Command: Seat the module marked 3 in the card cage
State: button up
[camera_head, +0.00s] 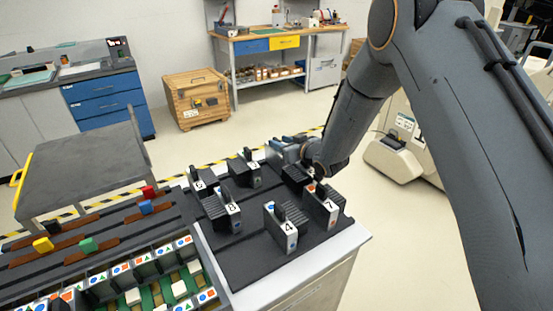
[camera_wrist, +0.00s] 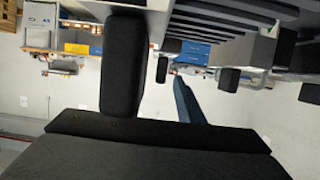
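Several upright dark modules with white numbered end faces stand on a black tray (camera_head: 253,262). The front ones read 4 (camera_head: 281,233) and 7 (camera_head: 323,208). A module at the middle left (camera_head: 226,212) and one at the back (camera_head: 249,170) carry small labels that could be 3; I cannot tell which is. The card cage (camera_head: 120,270) is at the lower left, with coloured symbols along its slots. My gripper (camera_head: 284,148) is low at the tray's back edge, behind module 7 and right of the back module.
Dark rails (camera_head: 75,240) with red, blue, yellow and green blocks lie left of the tray. A grey cart (camera_head: 85,170) stands behind them. A wooden crate (camera_head: 197,97) and a workbench (camera_head: 275,45) are farther back. Open floor lies right of the cart.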

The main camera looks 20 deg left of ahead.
jog(key=shift+c, duration=0.4)
grip_shut()
dwell(1.1)
